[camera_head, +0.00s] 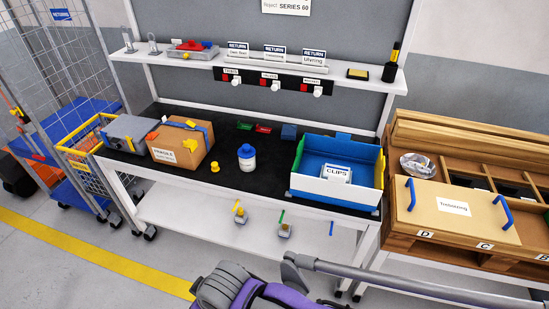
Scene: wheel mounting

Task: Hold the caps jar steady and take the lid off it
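The caps jar (247,163) is a small white jar standing upright on the black bench top, between the cardboard box and the blue bin. Its blue lid (246,150) sits on top of it. A label on the jar's front is too small to read. Neither of my grippers can be made out in the head view, and nothing touches the jar.
A cardboard box (178,150) stands left of the jar, and a blue CLIPS bin (325,191) stands right. A small yellow piece (214,167) lies near the front edge. A grey bar (420,283) and purple-grey parts (262,294) cross the foreground.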

